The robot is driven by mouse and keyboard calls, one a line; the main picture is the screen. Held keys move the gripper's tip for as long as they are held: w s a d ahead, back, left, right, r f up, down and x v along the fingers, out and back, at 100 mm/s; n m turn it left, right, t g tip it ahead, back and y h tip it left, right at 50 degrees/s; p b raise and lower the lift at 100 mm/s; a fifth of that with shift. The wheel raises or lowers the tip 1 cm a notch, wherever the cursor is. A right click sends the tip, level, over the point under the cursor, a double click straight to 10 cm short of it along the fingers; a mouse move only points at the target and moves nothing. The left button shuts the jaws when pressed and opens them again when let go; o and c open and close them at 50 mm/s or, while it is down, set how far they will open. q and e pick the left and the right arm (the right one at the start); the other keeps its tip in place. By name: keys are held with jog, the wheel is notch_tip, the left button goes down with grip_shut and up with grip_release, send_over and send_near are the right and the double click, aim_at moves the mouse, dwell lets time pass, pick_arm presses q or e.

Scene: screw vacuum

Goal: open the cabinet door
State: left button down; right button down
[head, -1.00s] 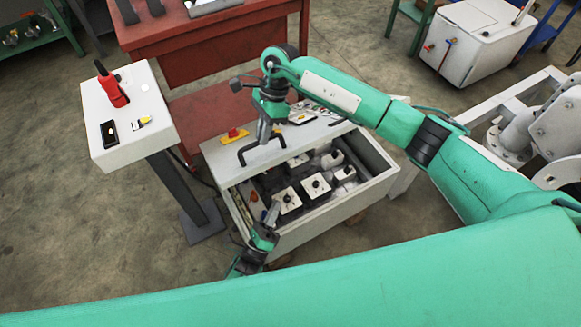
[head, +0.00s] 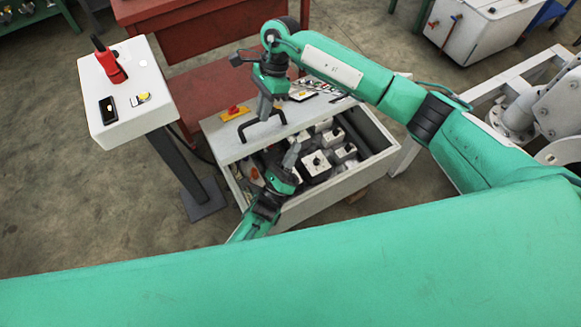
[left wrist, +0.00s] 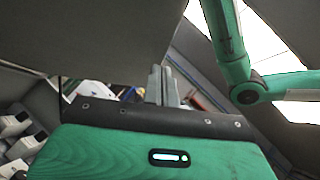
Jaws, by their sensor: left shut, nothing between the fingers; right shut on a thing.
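The cabinet (head: 330,195) is a light grey box with its door (head: 225,140) partly open, exposing dark and white components (head: 316,163) inside. A black handle (head: 247,128) is on the door. My right gripper (head: 264,110) comes from above and is shut on the handle. My left gripper (head: 291,156) is shut and empty, over the exposed opening near the door's lower edge. In the left wrist view its closed fingers (left wrist: 162,88) point under a large plain panel (left wrist: 100,40), likely the door's underside. Whether the fingers touch the door is unclear.
A red and yellow switch (head: 235,112) sits on the door. A white pedestal (head: 125,95) with a red device stands at left. A red workbench (head: 185,45) is behind. A white frame (head: 480,110) with machinery is at right.

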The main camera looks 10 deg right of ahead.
pick_arm(q)
jog(key=shift+w+a+r, duration=0.2)
jog(key=shift+w+r, duration=0.35)
jog(key=shift+r, duration=0.25)
pick_arm(e)
jog(key=shift+w+f, duration=0.15)
jog(key=shift+f, duration=0.05)
